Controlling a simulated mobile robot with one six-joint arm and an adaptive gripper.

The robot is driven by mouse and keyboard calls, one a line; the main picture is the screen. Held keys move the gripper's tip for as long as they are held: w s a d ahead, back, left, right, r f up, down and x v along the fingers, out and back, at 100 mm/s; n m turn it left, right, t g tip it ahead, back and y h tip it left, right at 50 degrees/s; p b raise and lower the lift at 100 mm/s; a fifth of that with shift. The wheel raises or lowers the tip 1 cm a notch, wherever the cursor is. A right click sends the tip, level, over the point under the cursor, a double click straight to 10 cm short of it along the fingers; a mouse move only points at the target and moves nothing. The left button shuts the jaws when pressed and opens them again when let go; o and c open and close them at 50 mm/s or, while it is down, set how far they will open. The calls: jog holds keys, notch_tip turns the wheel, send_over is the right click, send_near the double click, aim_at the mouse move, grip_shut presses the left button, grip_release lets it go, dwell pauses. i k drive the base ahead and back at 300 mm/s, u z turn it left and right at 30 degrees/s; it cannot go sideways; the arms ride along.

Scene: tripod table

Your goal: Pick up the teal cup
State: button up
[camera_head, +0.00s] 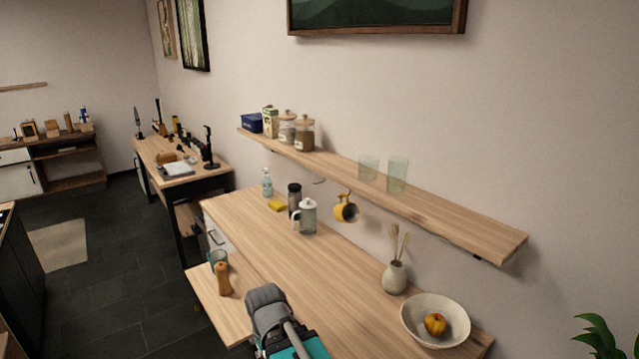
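A teal, see-through cup (218,256) stands near the far end of the small wooden table (203,296) at the lower left. A brown wooden object, like a mill (223,280), stands in front of it and hides part of its lower side. I cannot tell whether the two touch. A grey and teal part of my own body shows at the bottom centre, to the right of the small table. My gripper's fingers do not show.
The long counter (262,232) holds a glass press (306,217), a dark canister (294,195), a yellow sponge (276,205), a vase (394,277) and a fruit bowl (436,305). A wall shelf (460,220) with two pale glasses hangs above. The small table's near part is clear.

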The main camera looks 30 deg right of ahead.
aim_at(217, 257)
jog(key=k, duration=0.65)
jog(key=u, duration=0.35)
jog(key=i, duration=0.9)
jog(key=u, duration=0.35)
jog(key=i, duration=1)
jog(key=z, duration=0.45)
